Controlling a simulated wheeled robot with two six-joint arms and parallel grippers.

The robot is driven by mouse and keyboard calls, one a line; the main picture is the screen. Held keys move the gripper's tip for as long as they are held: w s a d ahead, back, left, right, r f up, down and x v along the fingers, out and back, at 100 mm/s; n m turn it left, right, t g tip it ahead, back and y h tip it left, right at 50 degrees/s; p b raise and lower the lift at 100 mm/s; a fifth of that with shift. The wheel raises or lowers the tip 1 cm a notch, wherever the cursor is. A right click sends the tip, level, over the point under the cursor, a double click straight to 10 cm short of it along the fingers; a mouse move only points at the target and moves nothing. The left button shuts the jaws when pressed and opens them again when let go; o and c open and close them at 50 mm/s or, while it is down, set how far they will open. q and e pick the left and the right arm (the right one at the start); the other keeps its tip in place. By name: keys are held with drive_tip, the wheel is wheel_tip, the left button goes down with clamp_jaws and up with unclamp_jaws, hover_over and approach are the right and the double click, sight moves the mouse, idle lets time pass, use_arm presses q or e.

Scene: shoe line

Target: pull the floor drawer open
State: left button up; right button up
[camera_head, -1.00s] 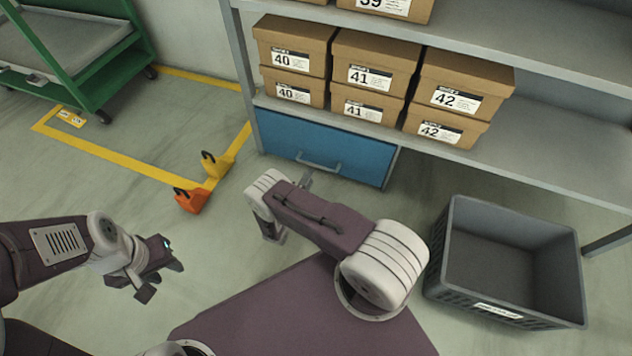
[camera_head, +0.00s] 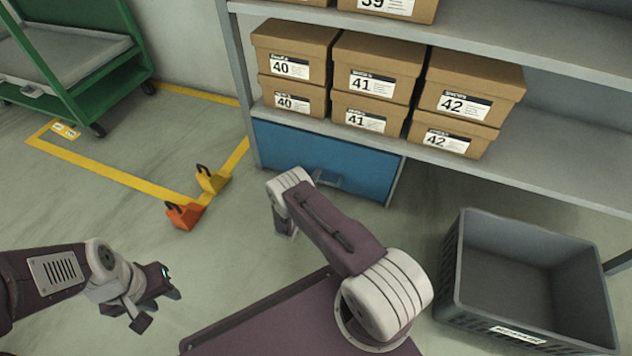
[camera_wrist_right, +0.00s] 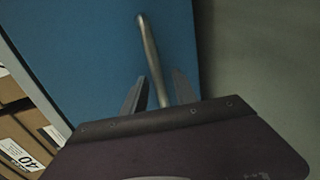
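The blue floor drawer (camera_head: 275,145) sits under the lowest shelf and looks shut. Its metal bar handle is partly hidden by my right arm in the head view. In the right wrist view the drawer front (camera_wrist_right: 80,50) fills the upper left, and the handle (camera_wrist_right: 147,38) runs down between the fingers of my right gripper (camera_wrist_right: 159,76). Those fingers stand apart, one on each side of the bar, with a small gap showing. My left gripper (camera_head: 160,307) is open and empty above the floor at the lower left.
Shoe boxes (camera_head: 375,82) stand stacked on the shelf above the drawer. A grey crate (camera_head: 452,270) stands on the floor at the right. Orange (camera_head: 184,215) and yellow (camera_head: 213,181) floor items and a green cart (camera_head: 75,95) are at the left. Floor before the drawer is clear.

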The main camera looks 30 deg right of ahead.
clamp_jaws()
idle(1.3)
